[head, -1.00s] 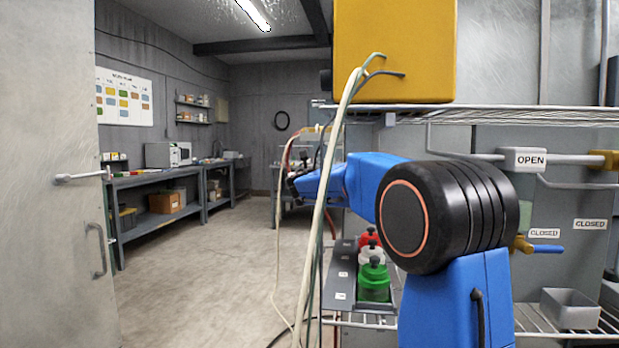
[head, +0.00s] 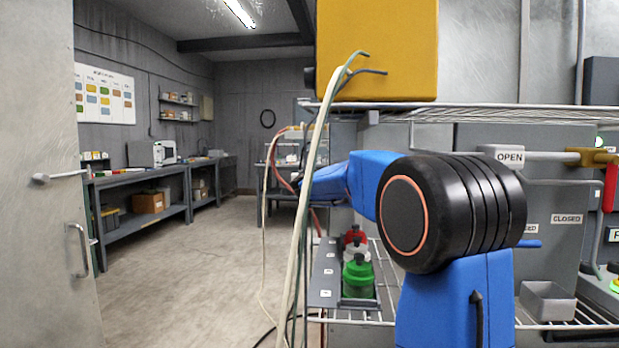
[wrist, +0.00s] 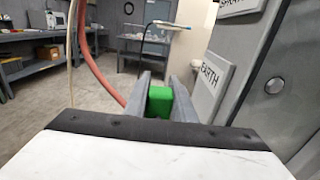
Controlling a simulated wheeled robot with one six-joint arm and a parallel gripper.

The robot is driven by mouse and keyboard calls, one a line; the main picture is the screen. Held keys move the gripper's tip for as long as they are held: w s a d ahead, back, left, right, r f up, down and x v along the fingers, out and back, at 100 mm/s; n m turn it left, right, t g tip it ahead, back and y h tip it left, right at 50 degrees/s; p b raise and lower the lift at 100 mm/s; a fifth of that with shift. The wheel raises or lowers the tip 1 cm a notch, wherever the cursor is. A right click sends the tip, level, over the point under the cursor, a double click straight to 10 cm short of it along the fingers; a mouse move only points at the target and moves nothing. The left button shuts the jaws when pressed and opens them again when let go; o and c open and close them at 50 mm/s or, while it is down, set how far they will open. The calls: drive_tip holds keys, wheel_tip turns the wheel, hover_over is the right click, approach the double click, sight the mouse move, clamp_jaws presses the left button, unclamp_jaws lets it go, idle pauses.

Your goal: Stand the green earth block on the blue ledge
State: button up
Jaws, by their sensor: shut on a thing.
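The green earth block (wrist: 160,103) is between the two grey fingers of my gripper (wrist: 159,95) in the wrist view. The gripper is shut on it, and the fingers and the wrist hide part of the block. In the head view I cannot make out the block, and my own blue arm and the cables cover that area. I cannot identify the blue ledge for certain in either view.
A panel labelled EARTH (wrist: 210,84) stands close right of the fingers. A red hose (wrist: 92,65) hangs at left. Cables (head: 312,190) hang before my arm. Red, white and green bottles (head: 358,278) stand on the wire rack. The floor (head: 190,270) at left is clear.

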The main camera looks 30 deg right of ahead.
drive_tip(key=shift+s+d+f, duration=0.15)
drive_tip(key=shift+d+f, duration=0.05)
drive_tip(key=shift+f, duration=0.4)
drive_tip(key=shift+s+d+f, duration=0.1)
drive_tip(key=shift+d+f, duration=0.1)
drive_tip(key=shift+f, duration=0.4)
drive_tip(key=shift+f, duration=0.3)
idle(0.4)
drive_tip(key=o, duration=1)
drive_tip(key=shift+o, duration=0.2)
drive_tip(key=v, duration=1.7)
drive_tip(key=shift+s+a, duration=0.2)
drive_tip(key=shift+f, duration=0.1)
